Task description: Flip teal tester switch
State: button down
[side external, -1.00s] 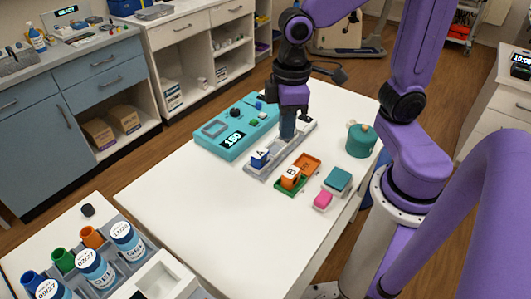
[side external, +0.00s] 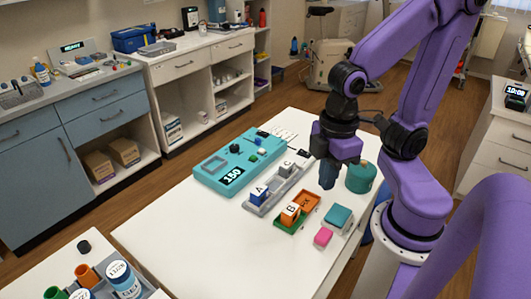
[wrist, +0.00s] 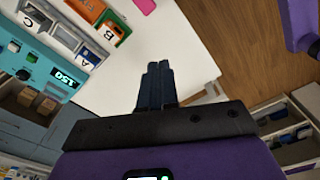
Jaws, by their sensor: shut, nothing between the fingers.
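The teal tester (side external: 207,184) lies on the white table at the back left, with a lit display reading 150. It carries a black knob (side external: 234,148), a green control (side external: 253,157) and a blue one (side external: 257,141). I cannot tell which is the switch or its position. The tester also shows at the left of the wrist view (wrist: 48,68). My gripper (side external: 327,186) is shut and empty, pointing down above the table, to the right of the tester and apart from it. In the wrist view its fingertips (wrist: 157,68) are together over bare table.
Block B (side external: 290,214) sits on a green tray, beside an orange tray (side external: 309,200). A teal pot (side external: 361,178), teal box (side external: 338,215) and pink block (side external: 323,236) are near my gripper.

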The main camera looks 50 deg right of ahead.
jog(key=w+d+m+t, duration=0.1)
jog(key=w+d+m, duration=0.2)
jog(key=w, duration=1)
jog(key=w+d+m, duration=0.3)
jog(key=w+m, duration=0.1)
jog(key=w, duration=0.8)
jog(key=w+d+f+m, duration=0.1)
jog(key=w+d, duration=0.2)
jog(key=d, duration=0.5)
jog(key=w+d+f+m+t, duration=0.1)
jog(key=w+d, duration=0.3)
jog(key=d, duration=0.5)
jog(key=w+d+f+m+t, duration=0.1)
jog(key=w+d+f+m, duration=0.2)
jog(key=d, duration=0.6)
jog(key=shift+w, duration=0.4)
jog(key=shift+w+r, duration=0.1)
jog(key=shift+w, duration=0.05)
jog(key=shift+w+r, duration=0.3)
jog(key=shift+w, duration=0.25)
